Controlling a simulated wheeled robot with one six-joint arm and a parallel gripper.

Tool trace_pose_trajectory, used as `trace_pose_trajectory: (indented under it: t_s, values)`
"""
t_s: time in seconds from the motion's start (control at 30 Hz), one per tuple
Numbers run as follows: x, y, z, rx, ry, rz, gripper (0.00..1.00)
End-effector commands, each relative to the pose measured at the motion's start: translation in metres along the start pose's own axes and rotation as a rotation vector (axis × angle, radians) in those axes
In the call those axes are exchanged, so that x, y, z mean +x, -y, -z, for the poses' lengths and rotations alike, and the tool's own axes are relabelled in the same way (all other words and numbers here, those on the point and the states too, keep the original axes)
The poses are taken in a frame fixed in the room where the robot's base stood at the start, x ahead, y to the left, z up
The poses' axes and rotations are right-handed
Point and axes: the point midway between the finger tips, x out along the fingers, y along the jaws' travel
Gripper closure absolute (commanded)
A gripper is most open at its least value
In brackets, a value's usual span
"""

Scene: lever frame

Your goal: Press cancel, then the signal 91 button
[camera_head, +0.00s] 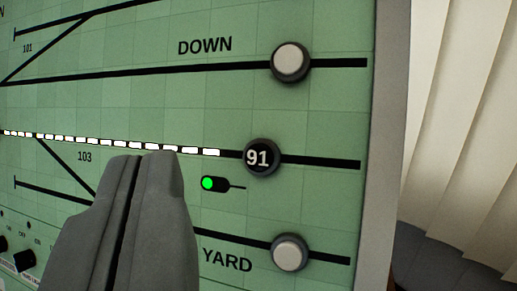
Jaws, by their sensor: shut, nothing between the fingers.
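The signal 91 button (262,158) is a round dark button with a white "91", on the middle black track line of the green panel (330,115). My gripper (146,155) is shut and empty in front of the panel, its fingertips left of the 91 button and a little above its lower edge in the picture. Whether the tips touch the panel I cannot tell. A small signal lamp (208,184) below left of the 91 button glows green. The track left of the button shows lit white segments (110,143). No button marked cancel is in view.
A pale round button (290,62) sits by "DOWN" above, another (290,252) by "YARD" below. Small dark knobs (22,262) are at the lower left. The panel's grey edge (383,150) and pale blinds (460,120) are on the right.

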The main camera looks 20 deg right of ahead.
Motion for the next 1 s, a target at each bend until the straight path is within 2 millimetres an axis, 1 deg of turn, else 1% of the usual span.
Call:
trace_pose_trajectory:
  t_s: [0.17, 0.7, 1.0]
  values:
    - [0.007, -0.005, -0.005, 0.0, 0.002, -0.002, 1.0]
    - [0.049, -0.036, -0.036, 0.0, 0.001, -0.001, 1.0]
    - [0.06, -0.044, -0.044, 0.0, 0.001, -0.001, 1.0]
